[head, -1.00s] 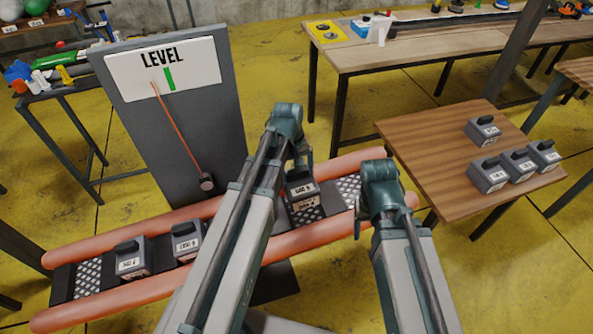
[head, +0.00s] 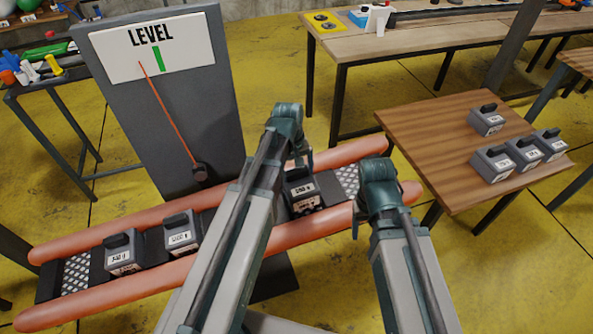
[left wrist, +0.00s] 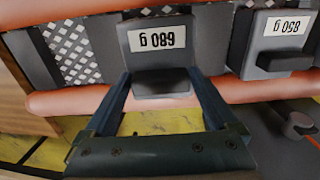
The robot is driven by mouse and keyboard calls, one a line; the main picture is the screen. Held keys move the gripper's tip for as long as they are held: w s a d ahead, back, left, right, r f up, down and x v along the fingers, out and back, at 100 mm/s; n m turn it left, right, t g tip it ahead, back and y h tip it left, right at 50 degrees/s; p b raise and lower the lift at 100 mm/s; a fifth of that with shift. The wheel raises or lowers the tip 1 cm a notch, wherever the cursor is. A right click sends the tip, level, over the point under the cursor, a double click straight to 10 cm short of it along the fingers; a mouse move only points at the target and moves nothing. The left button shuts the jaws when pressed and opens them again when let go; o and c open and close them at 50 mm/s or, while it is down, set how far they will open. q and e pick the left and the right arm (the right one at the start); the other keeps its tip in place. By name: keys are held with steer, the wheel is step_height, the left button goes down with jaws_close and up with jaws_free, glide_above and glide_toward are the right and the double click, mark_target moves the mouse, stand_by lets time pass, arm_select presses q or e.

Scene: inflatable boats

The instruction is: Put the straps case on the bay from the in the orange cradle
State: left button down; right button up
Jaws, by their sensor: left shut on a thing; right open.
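The cradle (head: 120,294) has two long orange tubes with a dark deck and hatched bays between them. My left gripper (left wrist: 165,85) is shut on a grey case (left wrist: 155,60), whose upside-down label seems to read 680 g. In the head view this case (head: 303,191) is over the right part of the deck; whether it touches the deck is unclear. A hatched bay (head: 347,180) lies bare just right of it. I cannot tell which case holds straps. My right gripper (head: 357,219) is open and empty by the cradle's right end, its fingers mostly hidden.
Two cases (head: 122,254) (head: 182,232) stand on the cradle's left part; another hatched bay (head: 75,274) is bare at its left end. The LEVEL gauge (head: 160,95) has its needle left of the green mark. Several cases stand on the right wooden table (head: 430,150).

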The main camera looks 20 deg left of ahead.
mark_target(300, 184)
arm_select(q)
steer(key=shift+w+d+f+b, duration=0.1)
steer(key=shift+d+f+b, duration=0.05)
steer(key=shift+f+b, duration=1.45)
